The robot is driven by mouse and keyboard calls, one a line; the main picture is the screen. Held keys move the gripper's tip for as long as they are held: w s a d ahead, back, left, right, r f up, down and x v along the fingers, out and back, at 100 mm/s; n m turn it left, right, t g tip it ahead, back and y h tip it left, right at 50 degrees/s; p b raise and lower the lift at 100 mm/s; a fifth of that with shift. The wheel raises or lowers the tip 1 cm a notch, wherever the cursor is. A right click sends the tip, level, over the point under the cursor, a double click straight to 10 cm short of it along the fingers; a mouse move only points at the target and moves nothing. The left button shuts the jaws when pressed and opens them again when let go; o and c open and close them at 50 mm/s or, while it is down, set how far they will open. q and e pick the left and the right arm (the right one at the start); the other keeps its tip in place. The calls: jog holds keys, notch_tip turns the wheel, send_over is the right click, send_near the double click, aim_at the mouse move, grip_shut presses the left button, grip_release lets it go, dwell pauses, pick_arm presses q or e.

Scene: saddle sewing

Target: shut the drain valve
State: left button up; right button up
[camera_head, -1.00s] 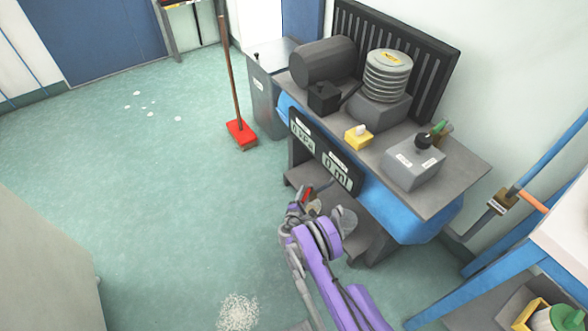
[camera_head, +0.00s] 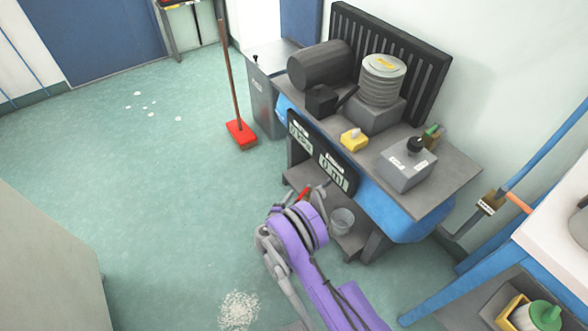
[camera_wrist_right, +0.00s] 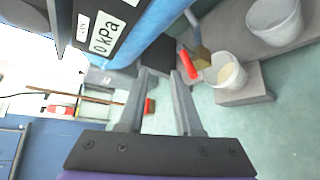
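The drain valve shows in the right wrist view as a brass body (camera_wrist_right: 201,56) on a blue-grey pipe, with a red lever handle (camera_wrist_right: 187,66). In the head view the red handle (camera_head: 303,194) shows just beyond my purple right wrist, under the bench. My right gripper (camera_wrist_right: 159,74) is open, with two grey fingers apart and nothing between them. The handle lies to the right of the right-hand fingertip in the wrist view and looks apart from it. In the head view the gripper is mostly hidden by the wrist. My left gripper is not in view.
A bucket (camera_wrist_right: 224,74) with beige contents stands by the valve, and another bucket (camera_wrist_right: 275,20) stands nearby on the low shelf. The bench (camera_head: 440,185) with its display panel (camera_head: 322,158) overhangs them. A red broom (camera_head: 241,134) stands on the left.

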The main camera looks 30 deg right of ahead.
jog(key=s+r+m+g+y+p, duration=0.1)
jog(key=s+r+m+p, duration=0.1)
jog(key=r, duration=0.8)
jog(key=s+a+r+m+g+y+p, duration=0.1)
jog(key=r+p, duration=0.3)
jog(key=r, duration=0.7)
jog(key=shift+s+r+m+y, duration=0.2)
jog(key=shift+s+m+y, duration=0.2)
jog(key=shift+m, duration=0.2)
